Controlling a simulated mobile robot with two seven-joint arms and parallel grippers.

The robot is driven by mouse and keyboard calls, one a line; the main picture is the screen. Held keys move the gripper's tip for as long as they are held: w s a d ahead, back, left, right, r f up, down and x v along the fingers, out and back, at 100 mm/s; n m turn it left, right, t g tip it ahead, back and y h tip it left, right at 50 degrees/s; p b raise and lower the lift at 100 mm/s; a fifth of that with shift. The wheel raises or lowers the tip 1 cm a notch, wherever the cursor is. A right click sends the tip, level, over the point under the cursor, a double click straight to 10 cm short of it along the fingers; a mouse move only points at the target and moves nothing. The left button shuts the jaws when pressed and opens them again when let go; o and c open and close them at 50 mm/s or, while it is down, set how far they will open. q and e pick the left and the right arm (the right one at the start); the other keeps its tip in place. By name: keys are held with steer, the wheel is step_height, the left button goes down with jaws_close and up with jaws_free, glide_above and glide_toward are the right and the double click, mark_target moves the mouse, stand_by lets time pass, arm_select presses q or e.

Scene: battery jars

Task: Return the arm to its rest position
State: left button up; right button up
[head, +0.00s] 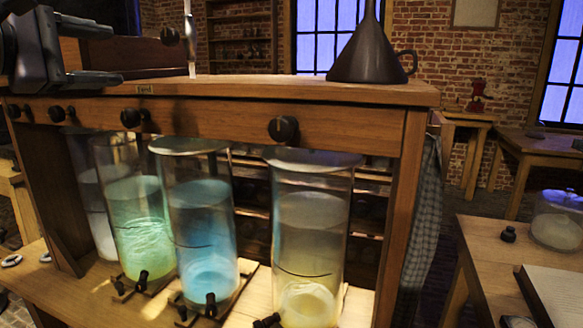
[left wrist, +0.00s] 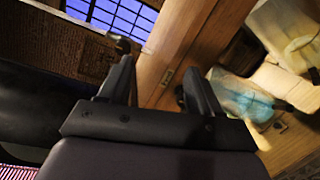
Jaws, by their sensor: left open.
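My left gripper (head: 112,55) is at the upper left of the head view, above the wooden frame's top board (head: 270,90). In the left wrist view, its two dark fingers (left wrist: 160,85) stand apart with nothing between them. Glass jars stand under the board, apart from the gripper: a green one (head: 138,215), a blue one (head: 203,225) and a yellowish one (head: 308,230). Another jar (head: 95,210) is partly hidden behind the green one. The blue jar's glass seems to show blurred in the left wrist view (left wrist: 245,100). My right gripper is not in view.
A dark funnel (head: 368,50) stands on the board's right end. Dark knobs (head: 283,129) stick out of its front. A thin upright rod (head: 190,40) is close right of the gripper. A side table (head: 500,250) at right holds a glass dome (head: 557,222) and an open book (head: 555,290).

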arm_select(q)
steer(key=d+f+n+g+h, duration=0.55)
steer(key=d+f+h, duration=0.25)
steer(key=d+f, duration=0.7)
step_height(320, 180, down, 13)
steer(key=s+n+t, duration=0.1)
steer(key=n+t, duration=0.5)
steer(key=n, duration=1)
steer(key=s+a+f+n+t+y, duration=0.1)
steer(key=s+a+f+n+y, duration=0.1)
steer(key=f+n+y, duration=0.35)
steer(key=s+a+f+n+y, duration=0.2)
steer(key=s+f+n, duration=0.1)
steer(key=f+n, duration=0.6)
steer(key=s+a+f+n+t+y, duration=0.15)
steer(key=f+n+y, duration=0.25)
steer(key=f+n, duration=0.4)
steer(key=s+a+f+n+g+y, duration=0.2)
steer(key=s+f+n+g, duration=0.5)
steer(key=s+f, duration=0.8)
steer(key=s+n+p, duration=0.1)
steer(key=s+n, duration=0.1)
steer(key=shift+n, duration=0.4)
steer(key=shift+a+y, duration=0.1)
steer(key=shift+y, duration=0.15)
